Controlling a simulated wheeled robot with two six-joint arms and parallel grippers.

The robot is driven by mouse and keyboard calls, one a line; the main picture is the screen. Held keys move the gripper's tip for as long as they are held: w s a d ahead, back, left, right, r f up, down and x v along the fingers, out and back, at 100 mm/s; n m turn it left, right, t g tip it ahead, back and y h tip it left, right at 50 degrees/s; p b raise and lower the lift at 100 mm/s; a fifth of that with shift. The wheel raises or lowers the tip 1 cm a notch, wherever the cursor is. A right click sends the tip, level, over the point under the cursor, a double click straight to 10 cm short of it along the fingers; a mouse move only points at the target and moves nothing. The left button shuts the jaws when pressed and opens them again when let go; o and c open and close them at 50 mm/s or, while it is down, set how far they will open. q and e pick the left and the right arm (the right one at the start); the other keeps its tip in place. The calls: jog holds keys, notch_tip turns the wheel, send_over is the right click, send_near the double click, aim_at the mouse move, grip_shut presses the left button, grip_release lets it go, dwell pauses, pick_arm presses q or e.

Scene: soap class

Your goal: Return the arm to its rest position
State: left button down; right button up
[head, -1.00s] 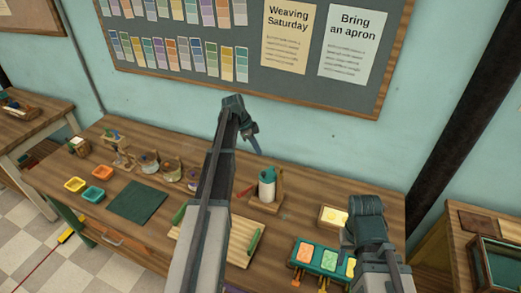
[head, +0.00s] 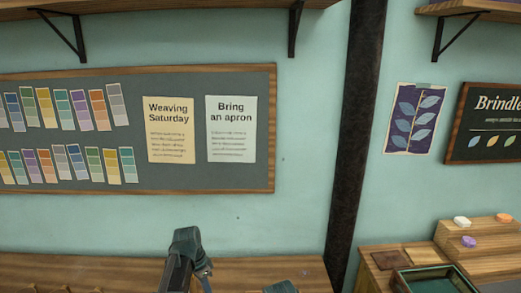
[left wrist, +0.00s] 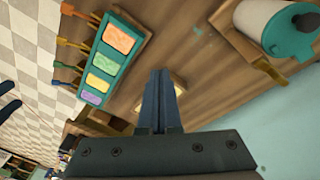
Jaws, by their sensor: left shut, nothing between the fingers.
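In the left wrist view my left gripper (left wrist: 160,100) is shut and empty, its dark fingers together above the wooden table (left wrist: 190,70). In the head view the upper part of a dark arm of mine rises at the bottom, left of centre. It looks like the left arm, bent over, with its fingertips not clearly seen. My right gripper is in neither current view.
The left wrist view shows a teal tray (left wrist: 98,77) with several coloured blocks, a white container with a teal lid (left wrist: 268,28) and a small wooden box behind the fingers. The head view shows a dark post (head: 355,130), a pinboard (head: 80,140) and a green-lined tray (head: 438,284).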

pick_arm(q)
jog(key=s+d+f+n+y+b, duration=0.1)
jog(key=s+d+f+n+b, duration=0.1)
jog(key=s+d, duration=0.4)
jog(key=s+d+f+n+y+b, duration=0.2)
jog(key=s+d+f+n, duration=0.1)
jog(key=s, duration=1)
jog(key=d+f, duration=0.1)
jog(key=d, duration=0.1)
jog(key=shift+d+f+b, duration=0.2)
jog(key=shift+d+b, duration=0.2)
pick_arm(e)
notch_tip(320, 180, down, 6)
pick_arm(q)
jog(key=c, duration=1.6)
grip_release()
jog(key=shift+s, duration=0.1)
pick_arm(e)
jog(key=shift+f, duration=0.1)
